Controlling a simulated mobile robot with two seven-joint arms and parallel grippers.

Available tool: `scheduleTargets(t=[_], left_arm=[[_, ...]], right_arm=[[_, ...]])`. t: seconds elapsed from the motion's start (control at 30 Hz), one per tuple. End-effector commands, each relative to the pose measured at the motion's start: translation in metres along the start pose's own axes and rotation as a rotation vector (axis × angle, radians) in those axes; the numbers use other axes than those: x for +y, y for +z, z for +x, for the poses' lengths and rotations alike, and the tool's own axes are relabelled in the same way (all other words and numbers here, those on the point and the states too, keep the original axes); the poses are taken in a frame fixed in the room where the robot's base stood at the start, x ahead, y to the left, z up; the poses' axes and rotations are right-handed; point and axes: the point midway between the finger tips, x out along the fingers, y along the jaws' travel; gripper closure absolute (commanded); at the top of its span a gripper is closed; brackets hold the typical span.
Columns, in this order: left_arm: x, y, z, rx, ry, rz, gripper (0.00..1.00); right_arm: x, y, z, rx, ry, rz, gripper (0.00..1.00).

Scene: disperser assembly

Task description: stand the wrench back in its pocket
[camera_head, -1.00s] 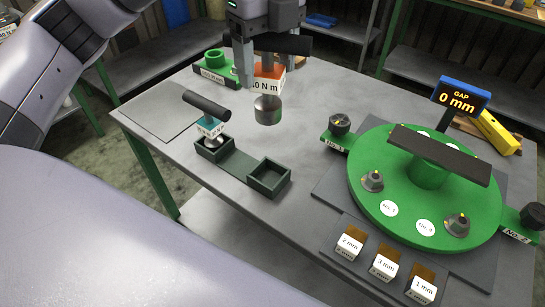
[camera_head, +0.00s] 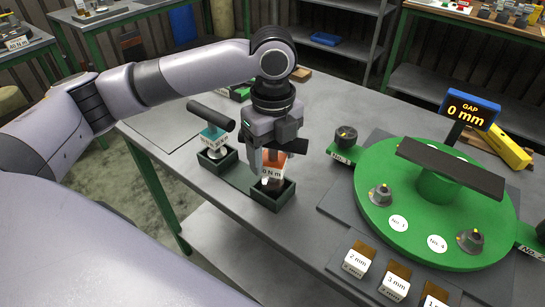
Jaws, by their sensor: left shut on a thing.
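The wrench (camera_head: 273,172) has an orange body with a white "N m" label, a dark crossbar handle and a dark round socket at its lower end. My left gripper (camera_head: 262,160) is shut on it and holds it upright at the right-hand pocket (camera_head: 283,200) of the dark green holder. The lower end shows within the pocket's opening; whether it touches the floor is hidden. My gripper covers much of the handle. A second, teal wrench (camera_head: 213,134) stands in the left-hand pocket (camera_head: 217,164). My right gripper is not in view.
A green turntable (camera_head: 378,222) with a dark bar stands to the right, beside a blue "GAP 0 mm" display (camera_head: 470,108). Labelled blocks (camera_head: 358,260) line the front edge. A green part (camera_head: 240,93) lies behind my arm. Bare table lies between holder and turntable.

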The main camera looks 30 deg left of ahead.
Motion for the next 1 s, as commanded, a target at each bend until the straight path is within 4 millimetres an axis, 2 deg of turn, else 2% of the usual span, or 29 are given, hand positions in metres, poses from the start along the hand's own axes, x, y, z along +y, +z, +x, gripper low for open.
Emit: scheduleTargets(t=[0.1,0.47,0.5,0.53,0.57,0.9,1.0], left_arm=[[0.000,0.000,0.013,0.000,-0.001,-0.001,0.81],[-0.001,0.000,0.016,0.000,-0.004,-0.001,0.81],[0.000,0.000,0.017,0.000,-0.002,-0.001,0.19],[0.000,0.000,0.017,0.000,-0.002,-0.001,0.10],[0.000,0.000,0.017,0.000,-0.002,-0.001,0.07],[0.000,0.000,0.015,0.000,-0.002,0.000,0.07],[-0.001,0.000,0.003,0.000,-0.004,0.000,0.07]], right_arm=[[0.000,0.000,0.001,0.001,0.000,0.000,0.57],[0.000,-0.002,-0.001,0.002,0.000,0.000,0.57],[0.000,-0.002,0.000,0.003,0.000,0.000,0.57],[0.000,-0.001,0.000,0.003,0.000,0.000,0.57],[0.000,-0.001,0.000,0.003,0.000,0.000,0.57],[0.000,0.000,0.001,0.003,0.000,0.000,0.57],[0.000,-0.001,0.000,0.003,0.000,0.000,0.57]])
